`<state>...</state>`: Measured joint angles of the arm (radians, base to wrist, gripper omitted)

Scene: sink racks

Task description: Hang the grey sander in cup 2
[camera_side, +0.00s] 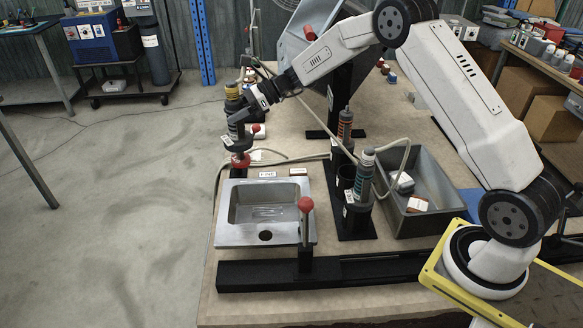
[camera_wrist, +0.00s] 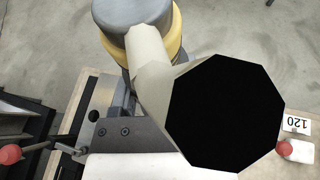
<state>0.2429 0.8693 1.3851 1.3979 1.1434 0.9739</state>
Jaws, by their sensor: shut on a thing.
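My gripper (camera_side: 250,103) is shut on an upright tool with a yellow band and dark body (camera_side: 235,108), left of the rack and beyond the sink. In the wrist view its grey cap and yellow band (camera_wrist: 176,42) show at the top. A grey-topped tool with a teal band (camera_side: 364,172) stands in the front cup of the black rack (camera_side: 357,228). The middle cup (camera_side: 345,178) looks empty. An orange-banded tool (camera_side: 345,127) stands at the back. Cup numbers are too small to read. I cannot tell which tool is the grey sander.
A metal sink (camera_side: 232,239) lies left of the rack, with a red-knobbed lever (camera_side: 305,203) at its front right. A grey bin (camera_side: 436,195) with small items is right of the rack. A pale hose (camera_side: 404,158) loops near the rack. A red part (camera_side: 240,160) sits below the held tool.

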